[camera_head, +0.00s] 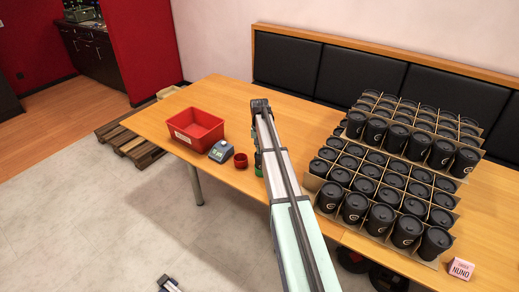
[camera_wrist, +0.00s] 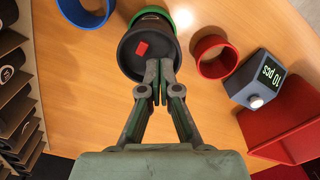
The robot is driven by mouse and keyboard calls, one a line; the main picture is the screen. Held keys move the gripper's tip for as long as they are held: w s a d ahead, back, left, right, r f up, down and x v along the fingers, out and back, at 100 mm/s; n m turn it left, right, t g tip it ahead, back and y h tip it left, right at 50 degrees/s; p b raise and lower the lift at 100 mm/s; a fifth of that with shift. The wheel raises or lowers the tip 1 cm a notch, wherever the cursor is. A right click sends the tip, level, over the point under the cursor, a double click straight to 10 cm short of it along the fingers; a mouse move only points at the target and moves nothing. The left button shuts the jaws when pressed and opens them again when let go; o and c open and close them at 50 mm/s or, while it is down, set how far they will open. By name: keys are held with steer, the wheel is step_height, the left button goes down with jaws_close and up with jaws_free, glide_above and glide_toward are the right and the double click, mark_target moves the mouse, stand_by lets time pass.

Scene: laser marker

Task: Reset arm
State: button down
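My arm reaches across the wooden table in the head view, and my gripper's fingers are hidden there. In the wrist view my gripper (camera_wrist: 159,72) has its two fingers together, with no clear gap between them. The fingertips overlap the near edge of a round black container (camera_wrist: 134,56) with a small red patch in it; I cannot tell whether they touch it. A green ring (camera_wrist: 182,18) shows around or under the container's far side.
A blue ring (camera_wrist: 84,12), a red ring (camera_wrist: 212,55) and a counter reading "10 pcs" (camera_wrist: 262,80) are nearby. A red bin (camera_head: 193,125) stands left of my arm. Several black lidded cups (camera_head: 384,178) in stacked dividers stand right, beside a pink box (camera_head: 460,271).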

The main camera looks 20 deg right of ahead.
steer(key=shift+f, duration=0.75)
steer(key=shift+r, duration=0.2)
stand_by(0.4)
steer(key=shift+r+p, duration=1.3)
steer(key=shift+r, duration=2)
